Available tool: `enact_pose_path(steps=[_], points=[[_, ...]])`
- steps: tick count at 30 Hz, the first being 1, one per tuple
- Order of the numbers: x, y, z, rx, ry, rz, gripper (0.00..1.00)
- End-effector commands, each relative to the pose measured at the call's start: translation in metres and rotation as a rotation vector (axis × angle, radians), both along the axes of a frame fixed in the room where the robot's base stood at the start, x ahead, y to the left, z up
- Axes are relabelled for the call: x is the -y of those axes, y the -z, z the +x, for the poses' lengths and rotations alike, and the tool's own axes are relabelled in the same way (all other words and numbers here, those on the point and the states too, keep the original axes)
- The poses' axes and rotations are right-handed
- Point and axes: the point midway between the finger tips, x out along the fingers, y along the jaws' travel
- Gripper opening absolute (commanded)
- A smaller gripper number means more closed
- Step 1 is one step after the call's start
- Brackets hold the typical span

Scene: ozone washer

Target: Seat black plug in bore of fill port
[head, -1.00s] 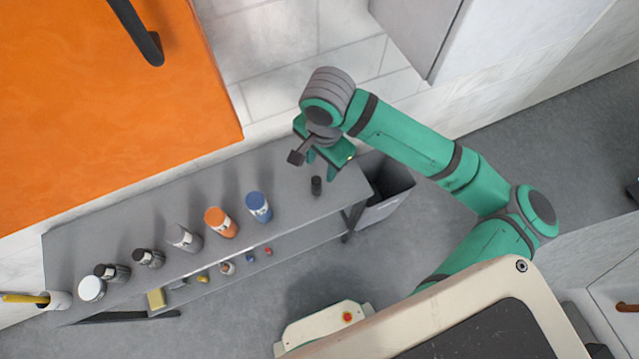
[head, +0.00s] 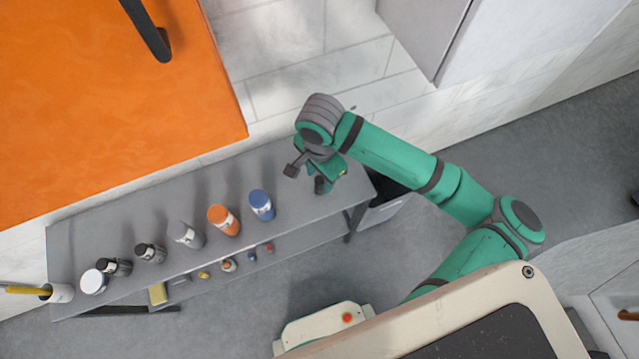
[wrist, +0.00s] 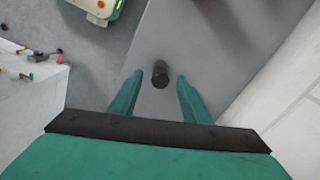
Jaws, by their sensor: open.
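The black plug (head: 320,184) stands on the grey bench top near its right end. In the wrist view the plug (wrist: 160,74) is a small dark cylinder ahead of and between my fingertips, with a gap on both sides. My gripper (head: 328,184) is above the bench with its green fingers pointing down around the plug. It is open, and its two fingers show apart in the wrist view (wrist: 159,82). I cannot tell a fill port or its bore in these frames.
The grey bench (head: 130,222) carries a blue bottle (head: 262,205), an orange bottle (head: 223,220) and several others in a row to the left. A lower shelf holds small items. An orange machine (head: 100,80) stands behind. A grey bin (head: 385,205) is by the bench's right end.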

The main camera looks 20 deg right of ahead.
Motion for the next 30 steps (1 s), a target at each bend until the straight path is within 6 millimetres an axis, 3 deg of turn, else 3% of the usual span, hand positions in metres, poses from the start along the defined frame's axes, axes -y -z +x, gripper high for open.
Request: enact_pose_path(steps=[5, 13, 19, 30], points=[[0.0, 0.019, 0.0, -0.001, -0.001, 0.0, 0.43], [0.0, 0.021, 0.0, 0.0, -0.001, 0.0, 0.43], [0.0, 0.021, 0.0, 0.0, -0.001, 0.0, 0.0], [0.001, 0.019, 0.0, 0.0, 0.001, 0.0, 0.0]])
